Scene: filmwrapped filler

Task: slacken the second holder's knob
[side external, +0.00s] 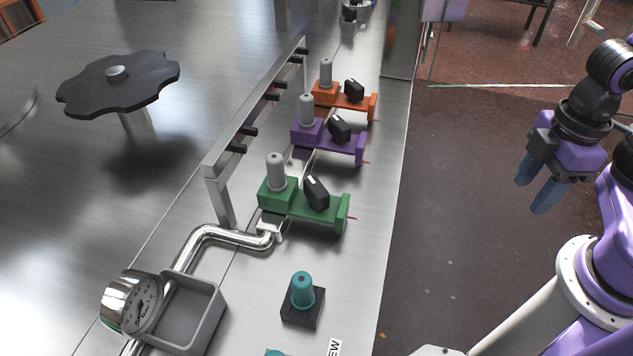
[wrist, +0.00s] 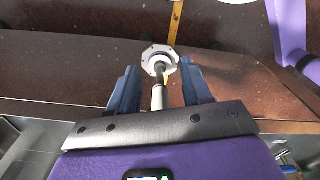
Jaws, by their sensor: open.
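Three holders stand in a row along the bench edge in the side view: a green holder (side external: 318,207), a purple holder (side external: 345,144) and an orange holder (side external: 355,103). The purple one is the middle, second from either end. Its black knob (side external: 340,129) sits on top, with a grey capped piece (side external: 307,110) upright beside it. The green holder's black knob (side external: 316,193) and the orange holder's black knob (side external: 354,90) look alike. My gripper (side external: 537,190) is open and empty, well right of the holders, over the floor beyond the bench edge. In the wrist view my gripper (wrist: 160,90) shows spread blue fingers; no holder is visible there.
A metal rail (side external: 255,105) with black pegs runs left of the holders. A bent pipe (side external: 210,233), gauge (side external: 135,302), grey tray (side external: 190,312) and teal-capped piece (side external: 302,292) lie nearer. A dark lobed handwheel (side external: 118,84) stands left. Space between gripper and bench looks clear.

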